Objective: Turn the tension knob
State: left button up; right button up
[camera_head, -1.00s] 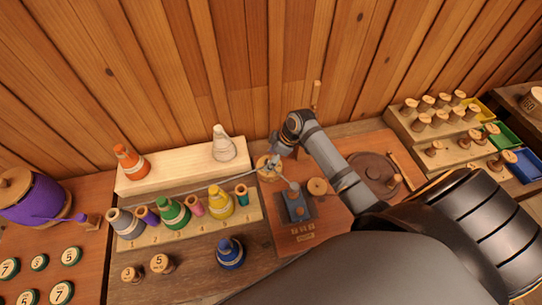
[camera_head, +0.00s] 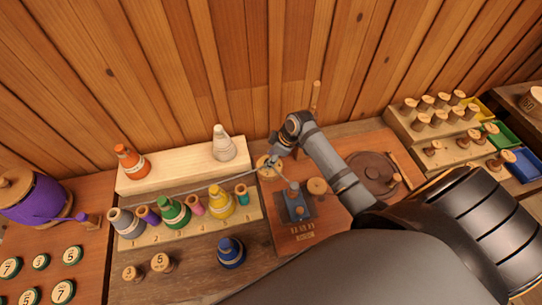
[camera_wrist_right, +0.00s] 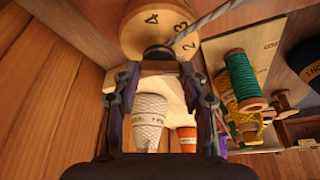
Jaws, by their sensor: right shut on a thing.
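The tension knob appears as a round wooden dial marked with numbers (camera_wrist_right: 150,20) at the top of the right wrist view; only part of its face shows. In the head view its pale wooden disc (camera_head: 264,168) is partly covered by my gripper. My right gripper (camera_head: 275,161) reaches down to it from the right. In the right wrist view its two fingers (camera_wrist_right: 160,75) are closed on the knob's small central grip, which they mostly hide. A grey cord crosses the dial face. My left gripper is not in view.
A grey-blue block device (camera_head: 293,208) stands just in front of the knob. A rack of coloured spools (camera_head: 150,238) and a pale shelf (camera_head: 180,176) with two cones are to the left. A brown round plate (camera_head: 372,172) lies right, beneath my arm. The plank wall is close behind.

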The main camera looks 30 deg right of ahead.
jog(key=m+p, duration=0.1)
jog(key=p, duration=0.1)
jog(key=m+h+p, duration=0.1)
jog(key=m+p, duration=0.1)
jog(key=m+t+p, duration=0.1)
jog(key=m+p, duration=0.1)
jog(key=shift+s+a+r+h+p, duration=0.1)
jog(key=shift+a+r+h+p, duration=0.15)
jog(key=shift+h+p, duration=0.1)
jog(key=m+p, duration=0.1)
jog(key=m, duration=0.1)
jog(key=shift+f+m+h+p, duration=0.1)
jog(key=shift+m+h+p, duration=0.2)
jog(key=shift+h+p, duration=0.05)
jog(key=shift+f+m+t+h+p, duration=0.15)
jog(key=shift+m+t+h+p, duration=0.15)
jog(key=shift+m, duration=0.8)
jog(key=o, duration=1.1)
jog(key=shift+o, duration=0.2)
jog(key=v, duration=1.2)
jog(key=shift+a, duration=0.15)
